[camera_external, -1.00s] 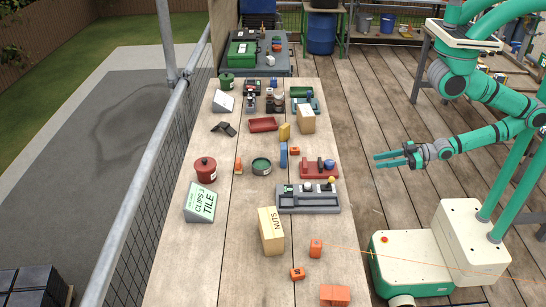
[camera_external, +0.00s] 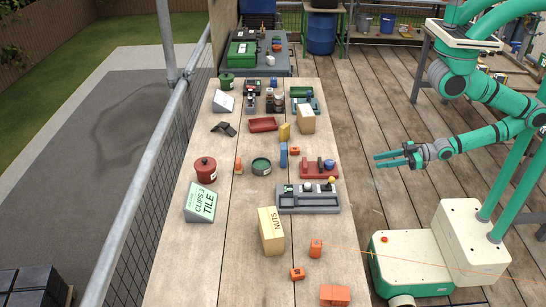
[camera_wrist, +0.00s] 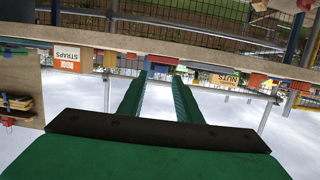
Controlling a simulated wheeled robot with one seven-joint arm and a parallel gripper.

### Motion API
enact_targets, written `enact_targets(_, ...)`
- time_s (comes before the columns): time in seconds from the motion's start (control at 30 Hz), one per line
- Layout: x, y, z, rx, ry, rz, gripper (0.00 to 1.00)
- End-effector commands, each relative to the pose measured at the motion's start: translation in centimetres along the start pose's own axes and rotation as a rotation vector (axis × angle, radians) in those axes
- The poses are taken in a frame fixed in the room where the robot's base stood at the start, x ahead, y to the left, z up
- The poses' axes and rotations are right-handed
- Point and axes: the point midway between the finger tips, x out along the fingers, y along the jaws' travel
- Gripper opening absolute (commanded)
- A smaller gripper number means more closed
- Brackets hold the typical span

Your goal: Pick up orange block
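Several orange blocks lie on the wooden table. One small orange block (camera_external: 316,248) sits near the right edge, right of the NUTS box. A smaller orange block (camera_external: 297,273) lies just in front of it, and a wider orange block (camera_external: 335,295) is at the near right corner. Another orange block (camera_external: 294,150) is farther back, beside the blue block. An orange item (camera_external: 238,165) stands by the red pot. My gripper (camera_external: 378,160) is off the table's right side, with its fingers apart and empty. In the wrist view, the two green fingers (camera_wrist: 160,88) show a gap between them.
The table (camera_external: 210,270) also holds a NUTS box (camera_external: 270,231), a grey tray (camera_external: 310,207), a CLIPS sign (camera_external: 200,202), a red pot (camera_external: 205,170) and a green round tin (camera_external: 261,166). The near left of the table is clear.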

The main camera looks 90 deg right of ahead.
Motion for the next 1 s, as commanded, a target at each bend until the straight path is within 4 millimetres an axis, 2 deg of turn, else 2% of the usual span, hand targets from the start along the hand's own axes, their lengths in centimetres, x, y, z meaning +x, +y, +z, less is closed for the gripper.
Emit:
enact_targets(0.33,0.0,0.0,0.0,0.0,0.0,0.0,0.31)
enact_targets(0.4,0.0,0.0,0.0,0.0,0.0,0.0,0.45)
enact_targets(0.73,0.3,0.3,0.0,0.004,0.0,0.004,0.45)
enact_targets(0.87,2.1,2.5,0.2,0.028,-0.007,0.036,0.45)
enact_targets(1.0,5.5,7.3,0.2,0.089,-0.019,0.119,0.45)
